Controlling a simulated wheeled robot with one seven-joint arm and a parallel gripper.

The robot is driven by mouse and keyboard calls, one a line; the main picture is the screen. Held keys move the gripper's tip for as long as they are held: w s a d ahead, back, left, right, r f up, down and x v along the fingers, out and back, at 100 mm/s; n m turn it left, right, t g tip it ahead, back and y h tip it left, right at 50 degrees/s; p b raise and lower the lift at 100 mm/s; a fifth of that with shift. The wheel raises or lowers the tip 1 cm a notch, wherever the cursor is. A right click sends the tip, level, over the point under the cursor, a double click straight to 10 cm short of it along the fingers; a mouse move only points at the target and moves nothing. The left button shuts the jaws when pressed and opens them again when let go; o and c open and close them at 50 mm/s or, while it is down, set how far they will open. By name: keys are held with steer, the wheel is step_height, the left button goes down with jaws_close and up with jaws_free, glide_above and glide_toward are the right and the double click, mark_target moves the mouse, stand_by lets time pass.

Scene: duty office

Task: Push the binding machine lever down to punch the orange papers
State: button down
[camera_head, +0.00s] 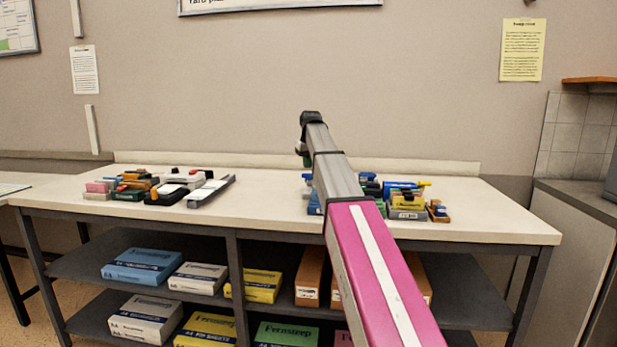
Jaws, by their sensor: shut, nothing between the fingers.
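My arm reaches from the lower right up over the table, and its dark end, with my gripper (303,153), is above the back of the table. The gripper is small and partly hidden by the arm; it looks shut and empty, apart from the things on the table. I cannot pick out the binding machine, its lever or the orange papers for sure. A left group of desk items includes a black-and-white device (167,193) and a long grey, flat item (210,190). My arm hides part of the table's middle and right.
The white table (270,205) is bare between the groups. At right are stacked blue and yellow items (405,200) and a small orange-brown item (438,211). A wall stands behind.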

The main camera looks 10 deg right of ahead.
mark_target(308, 177)
steer(key=shift+f, duration=0.1)
steer(key=shift+f, duration=2.85)
steer(key=shift+s+f, duration=0.25)
steer(key=shift+f, duration=0.4)
steer(key=shift+s, duration=0.1)
steer(key=shift+s+f, duration=0.3)
steer(key=shift+f, duration=0.3)
steer(key=shift+s+f, duration=0.3)
steer(key=shift+f, duration=0.25)
steer(key=shift+w+f, duration=0.1)
steer(key=shift+w+d+r, duration=0.1)
steer(key=shift+w+r, duration=0.15)
steer(key=shift+r, duration=0.4)
steer(key=shift+w+r, duration=0.25)
steer(key=shift+r, duration=0.35)
steer(key=shift+w+r, duration=0.25)
steer(key=shift+r, duration=0.9)
steer(key=shift+w+r, duration=0.1)
steer(key=shift+r, duration=3.15)
